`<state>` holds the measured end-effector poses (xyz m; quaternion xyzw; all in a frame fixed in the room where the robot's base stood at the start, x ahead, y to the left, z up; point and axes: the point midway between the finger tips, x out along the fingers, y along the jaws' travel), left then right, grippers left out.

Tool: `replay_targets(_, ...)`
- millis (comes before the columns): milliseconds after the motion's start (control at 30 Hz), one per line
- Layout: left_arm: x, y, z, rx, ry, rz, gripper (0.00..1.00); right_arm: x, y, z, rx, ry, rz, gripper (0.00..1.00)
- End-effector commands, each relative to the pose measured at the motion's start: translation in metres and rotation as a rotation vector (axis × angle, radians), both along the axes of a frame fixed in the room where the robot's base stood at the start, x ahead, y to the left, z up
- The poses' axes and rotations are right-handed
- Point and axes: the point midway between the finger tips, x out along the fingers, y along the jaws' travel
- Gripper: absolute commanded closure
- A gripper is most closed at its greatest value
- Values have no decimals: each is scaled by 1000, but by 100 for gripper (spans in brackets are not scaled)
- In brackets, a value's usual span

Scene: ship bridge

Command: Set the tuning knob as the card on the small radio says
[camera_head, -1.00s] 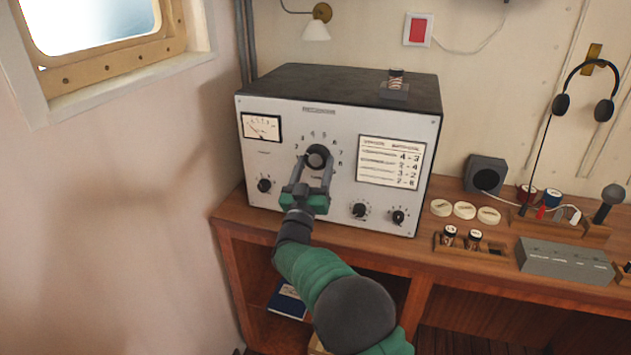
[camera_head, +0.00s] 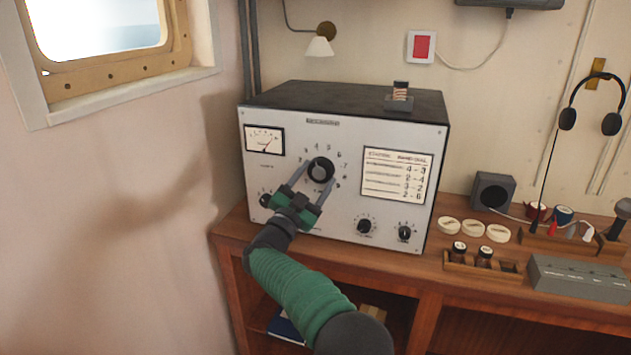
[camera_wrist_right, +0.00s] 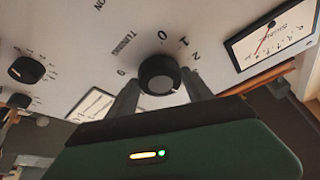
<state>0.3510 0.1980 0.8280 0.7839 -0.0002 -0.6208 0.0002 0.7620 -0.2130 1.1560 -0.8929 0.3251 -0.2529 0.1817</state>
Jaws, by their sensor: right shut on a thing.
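The tuning knob (camera_head: 321,168) is a round dark knob on the upper middle of the radio's pale front, inside a ring of numbers. My right gripper (camera_head: 317,174) is shut on it, one finger on each side, its green body tilted to the lower left. The knob (camera_wrist_right: 158,75) also shows between the fingers in the wrist view, beside the numbers 0, 1 and 2; I cannot read its exact setting. The radio (camera_head: 290,220) is a box with a black top. A white card (camera_head: 397,176) on its right side lists number pairs. My left gripper is not in view.
Smaller knobs (camera_head: 366,226) sit low on the radio front, and a meter (camera_head: 264,140) sits at its upper left. A small coil part (camera_head: 400,97) stands on top. Speaker box (camera_head: 493,191), white discs (camera_head: 473,228) and grey box (camera_head: 580,275) crowd the desk at right.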

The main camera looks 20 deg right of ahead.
Motion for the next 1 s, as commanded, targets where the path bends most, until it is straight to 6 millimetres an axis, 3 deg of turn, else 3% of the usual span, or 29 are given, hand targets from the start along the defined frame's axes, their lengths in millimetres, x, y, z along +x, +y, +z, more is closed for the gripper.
replay_targets(467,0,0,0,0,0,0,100,0,0,4,7,-13,2,81)
replay_targets(500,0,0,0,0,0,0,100,0,0,4,7,-13,1,36)
replay_targets(600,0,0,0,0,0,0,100,0,0,3,8,-12,1,23)
replay_targets(1000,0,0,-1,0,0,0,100,-5,6,-1,10,-10,2,20)
